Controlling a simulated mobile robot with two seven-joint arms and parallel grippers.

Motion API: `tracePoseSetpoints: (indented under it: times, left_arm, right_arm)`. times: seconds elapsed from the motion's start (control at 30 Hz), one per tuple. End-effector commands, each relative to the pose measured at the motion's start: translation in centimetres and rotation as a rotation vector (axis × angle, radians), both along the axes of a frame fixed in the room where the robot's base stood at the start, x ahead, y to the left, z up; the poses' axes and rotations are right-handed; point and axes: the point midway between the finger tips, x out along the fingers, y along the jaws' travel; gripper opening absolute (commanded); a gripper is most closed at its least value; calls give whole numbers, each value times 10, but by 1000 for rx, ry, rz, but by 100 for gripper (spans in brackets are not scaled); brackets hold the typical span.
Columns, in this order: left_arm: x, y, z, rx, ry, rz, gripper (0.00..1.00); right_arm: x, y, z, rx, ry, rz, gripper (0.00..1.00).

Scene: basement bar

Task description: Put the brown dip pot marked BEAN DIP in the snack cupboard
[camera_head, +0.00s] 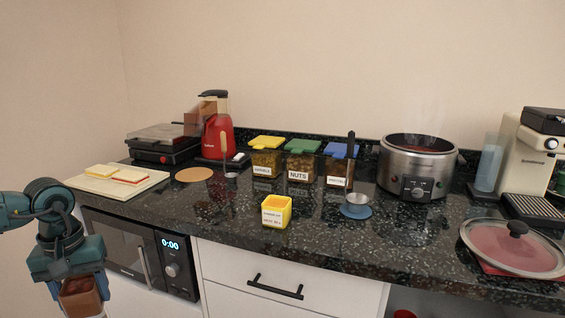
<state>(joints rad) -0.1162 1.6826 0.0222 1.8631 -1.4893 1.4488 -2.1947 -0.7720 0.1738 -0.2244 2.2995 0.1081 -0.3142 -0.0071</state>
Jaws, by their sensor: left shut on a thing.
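My left gripper (80,284) points down at the lower left, in front of the counter and left of the microwave's dial. It is shut on a brown pot (82,299), held below the counter top. No label on this pot can be read from here. My right gripper is not in view. No cupboard marked for snacks can be made out.
A yellow pot (276,211) with a white label stands near the counter's front edge. Behind it are several lidded jars, one marked NUTS (302,162). A microwave (126,250) and a white drawer (230,268) are below. A steaming cooker (416,165) and glass lid (512,248) are right.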

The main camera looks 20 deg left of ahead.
Motion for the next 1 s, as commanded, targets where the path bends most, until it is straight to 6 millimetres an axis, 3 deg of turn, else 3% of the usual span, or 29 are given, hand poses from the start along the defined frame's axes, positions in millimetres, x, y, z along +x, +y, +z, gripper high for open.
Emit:
tracePoseSetpoints:
  times: [0.33, 0.47, 0.57, 0.73, 1.0]
  left_arm:
    - [-2, -7, -11, -1, -7, 2, 27]
    - [-2, -19, -26, -2, -7, -10, 27]
    - [1, -39, -40, -7, -9, -38, 27]
    - [18, -91, -58, -8, -13, -141, 27]
    - [52, -190, -51, 0, -11, -395, 27]
  right_arm:
    - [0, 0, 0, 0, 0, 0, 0]
    - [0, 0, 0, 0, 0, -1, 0]
    - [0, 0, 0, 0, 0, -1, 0]
    - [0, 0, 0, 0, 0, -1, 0]
    - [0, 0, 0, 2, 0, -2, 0]
